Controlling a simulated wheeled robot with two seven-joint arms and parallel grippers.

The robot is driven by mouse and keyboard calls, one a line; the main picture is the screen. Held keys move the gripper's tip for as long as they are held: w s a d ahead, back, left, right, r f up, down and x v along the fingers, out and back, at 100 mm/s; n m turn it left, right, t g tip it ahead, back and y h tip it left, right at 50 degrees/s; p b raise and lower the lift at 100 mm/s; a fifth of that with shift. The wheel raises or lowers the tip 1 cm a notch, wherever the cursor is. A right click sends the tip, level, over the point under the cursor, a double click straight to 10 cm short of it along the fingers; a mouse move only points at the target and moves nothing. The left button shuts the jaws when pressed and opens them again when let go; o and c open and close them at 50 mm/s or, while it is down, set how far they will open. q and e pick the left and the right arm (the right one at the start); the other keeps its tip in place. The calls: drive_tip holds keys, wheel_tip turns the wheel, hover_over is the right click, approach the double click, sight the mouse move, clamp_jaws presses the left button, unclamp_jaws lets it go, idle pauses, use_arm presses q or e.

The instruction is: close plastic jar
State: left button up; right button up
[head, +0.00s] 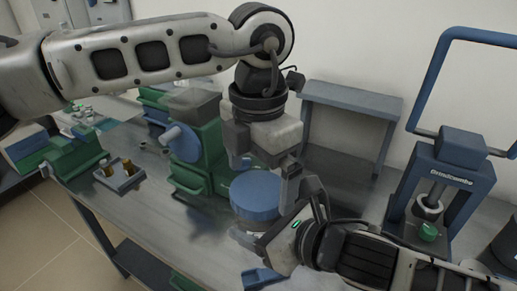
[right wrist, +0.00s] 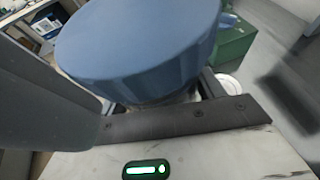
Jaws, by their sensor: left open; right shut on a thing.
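The plastic jar has a wide blue ribbed lid (head: 256,194) on top, with a little of its pale body (head: 243,234) showing below in the head view. The lid fills the upper middle of the right wrist view (right wrist: 138,45), sitting over the jar's mouth; I cannot tell whether it is screwed tight. My right gripper (head: 278,238) is shut on the jar from the right, below the lid. My left gripper (head: 263,168) points down, open, just above the lid, with its fingers apart. The jar's lower body is mostly hidden by the right gripper.
A green machine (head: 197,150) with a blue round part stands left of the jar. A small tray (head: 120,178) with brown items lies farther left. A blue press (head: 452,175) stands at the right. A grey bench (head: 352,98) is behind. The table's front left is clear.

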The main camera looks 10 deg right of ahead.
use_arm(q)
drive_tip(key=shift+f, duration=1.1)
drive_tip(key=c, duration=1.1)
drive_tip(key=shift+o, duration=0.2)
drive_tip(key=m, duration=1.1)
drive_tip(key=shift+m, duration=0.4)
drive_tip(key=o, duration=1.1)
drive_tip(key=shift+c, duration=0.2)
wheel_tip(320, 180, up, 12)
